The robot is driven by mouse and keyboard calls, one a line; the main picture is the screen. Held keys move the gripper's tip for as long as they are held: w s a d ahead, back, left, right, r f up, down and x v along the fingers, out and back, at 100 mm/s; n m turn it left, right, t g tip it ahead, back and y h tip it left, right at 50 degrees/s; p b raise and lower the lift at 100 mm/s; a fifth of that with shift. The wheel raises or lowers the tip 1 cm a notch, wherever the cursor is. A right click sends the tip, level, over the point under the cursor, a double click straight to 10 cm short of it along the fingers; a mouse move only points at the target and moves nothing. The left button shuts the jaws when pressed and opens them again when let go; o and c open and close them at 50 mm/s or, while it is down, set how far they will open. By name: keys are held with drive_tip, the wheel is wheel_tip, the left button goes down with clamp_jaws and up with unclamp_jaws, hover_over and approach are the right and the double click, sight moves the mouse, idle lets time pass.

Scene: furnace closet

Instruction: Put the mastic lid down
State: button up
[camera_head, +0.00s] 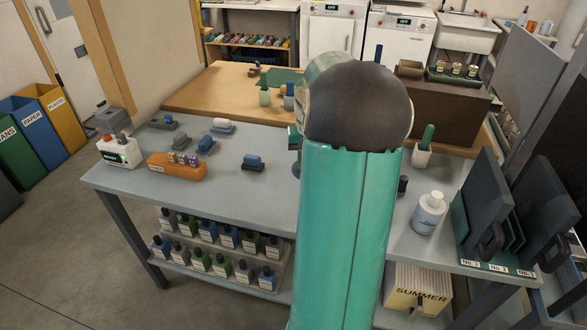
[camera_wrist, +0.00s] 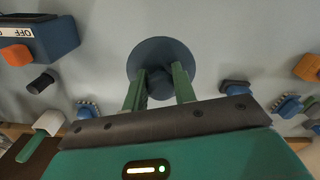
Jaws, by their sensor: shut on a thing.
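The mastic lid appears to be the dark blue round disc (camera_wrist: 163,48) with a central knob in the wrist view. My gripper (camera_wrist: 160,78) has its two green fingers on either side of the knob, shut on it. The pale grey surface shows behind the lid; I cannot tell whether the lid touches it or hangs above. In the head view my green arm fills the middle and hides the lid and most of the gripper. I cannot make out a mastic pot in either view.
The grey workbench (camera_head: 120,180) holds an orange block (camera_head: 176,167), a white box (camera_head: 119,151) and several small brushes on the left. A white bottle (camera_head: 429,213) and dark upright panels (camera_head: 490,205) stand on the right.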

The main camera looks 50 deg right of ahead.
drive_tip(key=w+d+f, duration=0.1)
drive_tip(key=w+f, duration=0.1)
drive_tip(key=w, duration=0.1)
drive_tip(key=w+d+f, duration=0.2)
drive_tip(key=f, duration=0.1)
drive_tip(key=w+d+f, duration=0.1)
drive_tip(key=w+f, duration=0.1)
drive_tip(key=w, duration=0.1)
drive_tip(key=shift+w+d+f, duration=0.35)
drive_tip(key=shift+d, duration=0.05)
drive_tip(key=shift+w+d+f, duration=0.25)
drive_tip(key=shift+w+f, duration=0.05)
drive_tip(key=shift+f, duration=0.2)
drive_tip(key=shift+w+f, duration=0.1)
drive_tip(key=shift+f, duration=1.45)
drive_tip(key=shift+f, duration=0.1)
drive_tip(key=o, duration=1)
drive_tip(key=shift+c, duration=0.2)
wheel_tip(320, 180, up, 12)
